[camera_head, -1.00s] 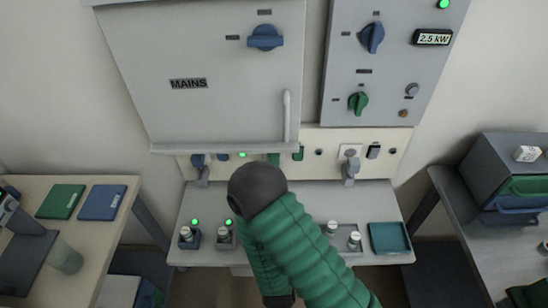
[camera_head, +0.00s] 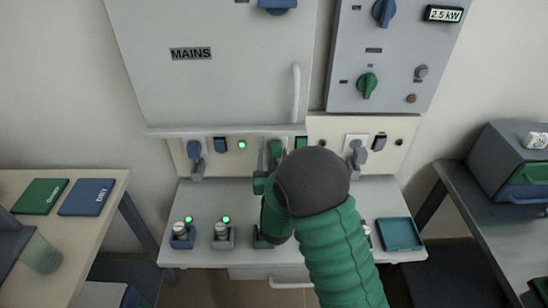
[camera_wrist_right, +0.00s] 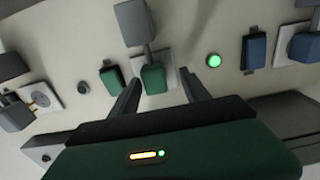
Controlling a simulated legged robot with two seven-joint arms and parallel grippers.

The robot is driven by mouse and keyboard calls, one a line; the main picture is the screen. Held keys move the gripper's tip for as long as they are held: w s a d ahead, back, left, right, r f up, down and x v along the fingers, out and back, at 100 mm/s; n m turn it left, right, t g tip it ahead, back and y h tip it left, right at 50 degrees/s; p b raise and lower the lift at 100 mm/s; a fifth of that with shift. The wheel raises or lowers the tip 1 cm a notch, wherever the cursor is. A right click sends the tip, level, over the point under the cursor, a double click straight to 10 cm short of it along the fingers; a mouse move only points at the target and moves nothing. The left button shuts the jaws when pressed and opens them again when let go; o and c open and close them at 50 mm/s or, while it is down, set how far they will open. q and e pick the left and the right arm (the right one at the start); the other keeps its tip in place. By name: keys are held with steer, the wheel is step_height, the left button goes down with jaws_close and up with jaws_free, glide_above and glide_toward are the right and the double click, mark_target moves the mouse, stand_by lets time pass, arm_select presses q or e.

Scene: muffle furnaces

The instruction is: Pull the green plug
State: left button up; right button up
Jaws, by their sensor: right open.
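The green plug (camera_wrist_right: 153,79) sits in a white socket on the cream panel, with a grey part (camera_wrist_right: 133,22) joined to it. In the head view the green plug (camera_head: 276,147) is partly hidden by my right gripper (camera_head: 267,168). In the right wrist view my right gripper (camera_wrist_right: 160,93) is open, its two dark fingers apart on either side of the green plug. I cannot tell whether either finger touches it. My left gripper is in neither view.
A green switch (camera_wrist_right: 112,78) and a lit green lamp (camera_wrist_right: 213,60) flank the plug. A blue plug (camera_head: 194,149) and a grey plug (camera_head: 357,153) sit farther along the panel. The furnace's MAINS door (camera_head: 215,85) overhangs above; the shelf below holds several small devices.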

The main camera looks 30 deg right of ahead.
steer(key=shift+w+d, duration=0.25)
steer(key=shift+w, duration=0.1)
steer(key=shift+w+d, duration=0.1)
steer(key=shift+d, duration=0.1)
steer(key=shift+d+f, duration=0.2)
steer(key=shift+d, duration=0.45)
steer(key=shift+c, duration=0.7)
steer(key=shift+a, duration=0.45)
steer(key=c, duration=0.7)
steer(key=shift+r, duration=0.1)
steer(key=c, duration=0.3)
steer(key=shift+d, duration=0.1)
jaws_close()
